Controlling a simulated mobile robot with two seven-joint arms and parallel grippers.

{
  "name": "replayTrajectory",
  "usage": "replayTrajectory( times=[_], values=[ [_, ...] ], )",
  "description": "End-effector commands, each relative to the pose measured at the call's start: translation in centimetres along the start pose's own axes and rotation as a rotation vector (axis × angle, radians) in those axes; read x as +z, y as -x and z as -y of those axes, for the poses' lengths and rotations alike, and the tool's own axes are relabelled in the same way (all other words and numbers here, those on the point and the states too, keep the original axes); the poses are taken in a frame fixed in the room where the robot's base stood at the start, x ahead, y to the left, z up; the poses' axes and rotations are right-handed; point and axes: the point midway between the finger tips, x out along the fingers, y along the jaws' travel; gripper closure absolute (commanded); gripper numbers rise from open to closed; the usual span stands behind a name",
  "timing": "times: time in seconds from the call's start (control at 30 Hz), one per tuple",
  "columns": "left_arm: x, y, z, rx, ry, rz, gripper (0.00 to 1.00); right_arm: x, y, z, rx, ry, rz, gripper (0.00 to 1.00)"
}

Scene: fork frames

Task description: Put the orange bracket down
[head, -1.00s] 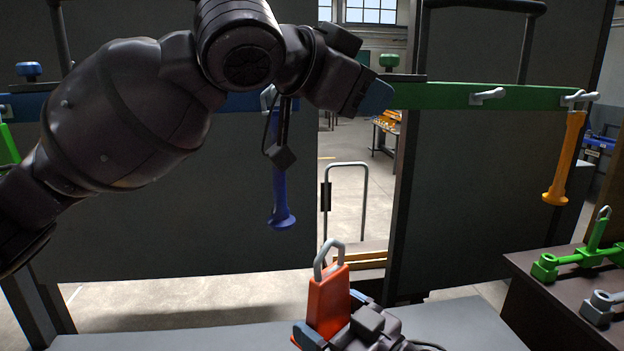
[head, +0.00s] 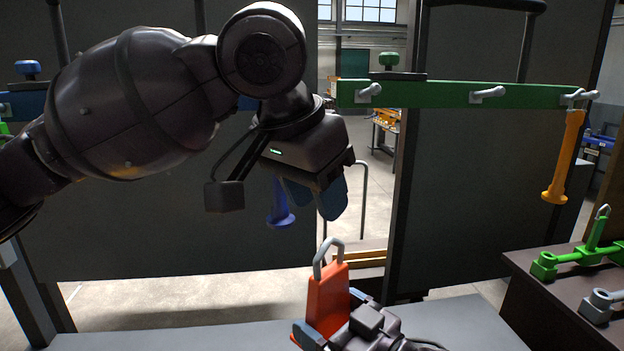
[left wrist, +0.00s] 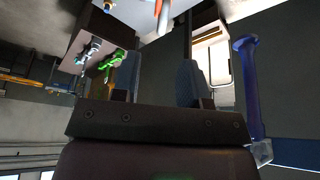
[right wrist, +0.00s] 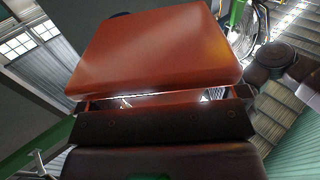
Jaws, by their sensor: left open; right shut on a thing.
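The orange bracket (head: 328,298) is a red-orange block with a grey loop on top. It stands upright low in the middle of the head view, above or on the grey surface; I cannot tell if it touches. My right gripper (head: 338,322) is shut on its lower part. In the right wrist view the bracket (right wrist: 160,48) fills the space in front of the jaws. My left gripper (head: 318,198) is open and empty, its fingers pointing down above the bracket's loop. In the left wrist view nothing is between its fingers (left wrist: 158,82).
A blue handle (head: 280,208) hangs behind my left gripper, partly hidden. A green bar (head: 430,95) with grey hooks crosses the back; an orange handle (head: 562,160) hangs at its right end. A dark table (head: 545,285) at right bears green and grey parts. The grey surface (head: 200,335) looks bare at left.

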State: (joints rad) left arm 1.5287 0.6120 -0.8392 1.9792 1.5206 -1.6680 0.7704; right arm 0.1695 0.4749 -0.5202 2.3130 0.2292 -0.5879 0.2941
Motion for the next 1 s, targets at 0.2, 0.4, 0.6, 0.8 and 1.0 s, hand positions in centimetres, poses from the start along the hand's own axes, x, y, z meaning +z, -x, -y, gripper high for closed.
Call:
replayTrajectory(
  times=[0.2,0.4,0.6,0.8,1.0],
  values=[
    [0.0,-3.5,0.0,0.002,-0.001,0.001,0.6,-0.1,0.0,0.0,0.0,0.001,-0.003,0.48],
    [0.0,-6.7,0.0,0.002,-0.001,0.0,0.6,-0.1,0.0,0.0,0.0,0.001,-0.003,0.48],
    [-0.1,-8.9,0.0,0.002,-0.002,-0.002,0.6,-0.1,0.0,0.0,0.0,0.001,-0.003,0.48],
    [-0.1,-9.9,0.0,0.0,-0.002,-0.002,0.6,-0.1,0.0,0.0,0.0,0.001,-0.003,0.48],
    [-0.1,-10.0,0.0,0.0,-0.002,-0.003,0.6,-0.1,0.0,0.0,0.0,0.001,-0.003,0.48]
  ],
)
